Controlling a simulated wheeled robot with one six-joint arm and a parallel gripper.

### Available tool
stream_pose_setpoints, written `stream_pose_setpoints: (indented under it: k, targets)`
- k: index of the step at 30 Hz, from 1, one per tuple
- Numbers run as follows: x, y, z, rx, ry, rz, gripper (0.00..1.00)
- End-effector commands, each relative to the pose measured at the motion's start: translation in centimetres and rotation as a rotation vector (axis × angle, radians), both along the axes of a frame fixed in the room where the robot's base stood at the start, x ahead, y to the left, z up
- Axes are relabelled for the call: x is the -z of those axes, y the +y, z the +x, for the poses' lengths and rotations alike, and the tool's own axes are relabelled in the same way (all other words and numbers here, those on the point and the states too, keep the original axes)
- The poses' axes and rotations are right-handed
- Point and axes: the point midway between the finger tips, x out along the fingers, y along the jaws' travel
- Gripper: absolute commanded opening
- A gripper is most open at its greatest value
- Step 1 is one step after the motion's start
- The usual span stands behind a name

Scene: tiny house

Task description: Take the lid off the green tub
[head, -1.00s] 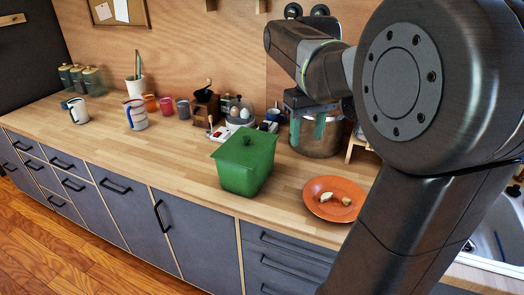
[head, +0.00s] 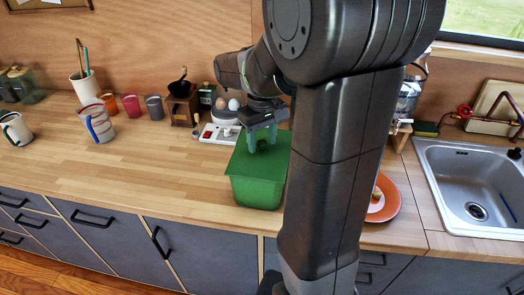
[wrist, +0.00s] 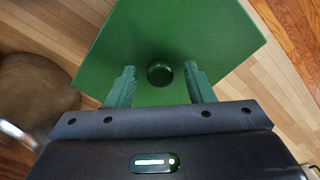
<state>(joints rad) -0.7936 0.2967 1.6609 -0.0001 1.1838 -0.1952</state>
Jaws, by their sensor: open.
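The green tub (head: 256,192) stands on the wooden counter with its flat green lid (head: 243,165) on top. The lid also fills the middle of the wrist view (wrist: 165,35). The lid's round knob (wrist: 160,74) lies between my two finger tips in the wrist view, with a gap on each side. My gripper (head: 263,138) points down over the lid, and it also shows in the wrist view (wrist: 158,82). Its green fingers are open, one on each side of the knob.
An orange plate (head: 390,205) lies right of the tub, partly behind my arm. An egg cooker (head: 222,122) with eggs stands close behind the tub. Cups, a grinder (head: 182,104) and a striped mug (head: 96,124) stand to the left. The counter's front left is clear. A sink (head: 470,190) is at right.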

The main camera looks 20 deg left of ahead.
Motion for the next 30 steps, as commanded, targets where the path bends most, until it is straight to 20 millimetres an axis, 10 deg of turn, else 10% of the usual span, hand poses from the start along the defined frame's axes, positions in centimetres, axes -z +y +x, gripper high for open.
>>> stream_pose_setpoints:
  k: [5, 13, 23, 30]
  targets:
    - [0.0, 0.0, 0.0, 0.000, 0.000, 0.000, 0.48]
    - [0.0, 0.0, 0.0, 0.000, 0.000, 0.000, 0.01]
    - [-0.8, 0.1, 0.0, 0.000, -0.001, 0.002, 0.01]
    - [-5.4, 0.1, 0.1, 0.000, -0.004, 0.004, 0.01]
